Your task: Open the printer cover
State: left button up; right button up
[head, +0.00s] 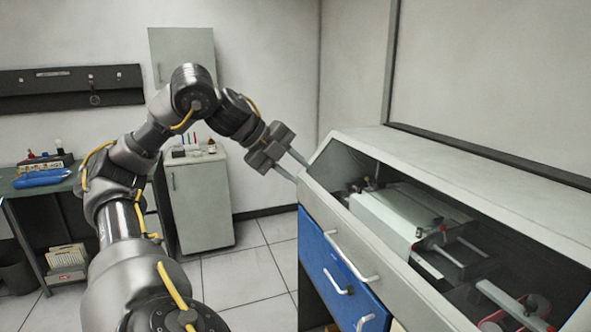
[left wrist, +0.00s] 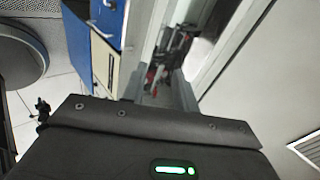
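The printer (head: 465,160) is a long pale grey machine on the right in the head view. Its sloped front has a large opening or clear window, through which a white mechanism (head: 395,212) shows; I cannot tell if a pane covers it. A pale bar handle (head: 352,259) is on the grey front below the window. My left gripper (head: 299,172) is at the printer's left end, up and left of the handle. Its two fingers look apart and hold nothing visible. In the left wrist view, the fingers (left wrist: 157,88) point toward the printer's front. My right gripper is out of view.
Blue drawers (head: 335,275) with a handle sit below the printer front. A white cabinet (head: 200,205) with small items stands at the back. A dark green desk (head: 35,185) with a blue object is at left. Tiled floor (head: 245,275) is clear between them.

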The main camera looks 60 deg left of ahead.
pick_arm(q)
jog(key=v, duration=1)
jog(key=shift+s+r+b, duration=0.15)
jog(key=shift+s+b, duration=0.15)
jog(key=shift+b, duration=0.1)
